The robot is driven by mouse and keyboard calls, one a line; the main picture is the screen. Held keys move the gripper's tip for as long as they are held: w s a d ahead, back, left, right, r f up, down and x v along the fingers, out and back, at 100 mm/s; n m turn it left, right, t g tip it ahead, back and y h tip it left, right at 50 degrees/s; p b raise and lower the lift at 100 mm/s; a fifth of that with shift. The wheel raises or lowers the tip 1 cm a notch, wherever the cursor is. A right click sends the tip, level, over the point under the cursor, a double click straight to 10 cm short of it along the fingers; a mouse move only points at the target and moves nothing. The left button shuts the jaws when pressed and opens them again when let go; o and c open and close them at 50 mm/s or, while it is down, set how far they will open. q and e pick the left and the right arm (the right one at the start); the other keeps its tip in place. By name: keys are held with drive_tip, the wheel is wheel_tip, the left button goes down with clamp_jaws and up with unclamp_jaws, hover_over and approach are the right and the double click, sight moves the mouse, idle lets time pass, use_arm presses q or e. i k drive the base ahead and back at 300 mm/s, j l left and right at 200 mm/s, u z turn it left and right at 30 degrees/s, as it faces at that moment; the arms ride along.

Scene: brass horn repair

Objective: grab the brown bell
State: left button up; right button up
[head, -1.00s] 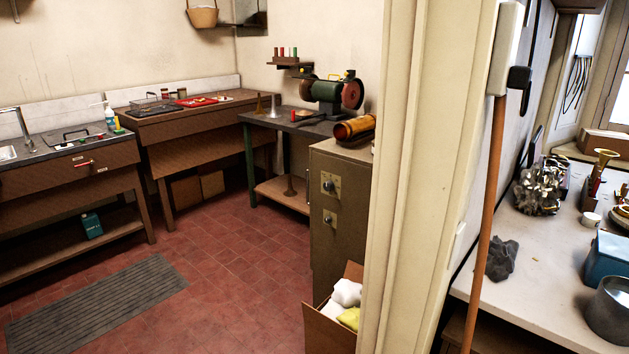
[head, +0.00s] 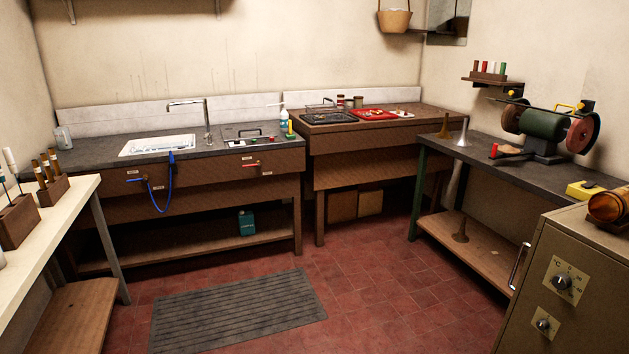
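A small brown bell-shaped cone (head: 445,126) stands wide end down on the dark grinder bench at the right. A silver bell-shaped cone (head: 462,133) stands beside it. Neither of my grippers is in view.
The grinder bench (head: 500,150) holds a green grinder (head: 543,128). The metal cabinet (head: 575,255) stands at the front right. A sink counter (head: 100,148) is at the back, and a pale table (head: 60,215) at left. The red tiled floor (head: 380,290) between, with a grey mat (head: 235,310), is clear.

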sight(460, 237)
drive_tip(key=i+j, duration=0.1)
drive_tip(key=i, duration=0.45)
drive_tip(key=i+z, duration=0.1)
drive_tip(key=i, duration=0.45)
drive_tip(key=i+j, duration=0.15)
drive_tip(key=i, duration=0.35)
drive_tip(key=i+l+z, duration=0.3)
drive_tip(key=i, duration=0.6)
drive_tip(key=i+z, duration=0.35)
drive_tip(key=i, duration=0.6)
drive_tip(key=i+j+z, duration=0.3)
drive_tip(key=i, duration=0.6)
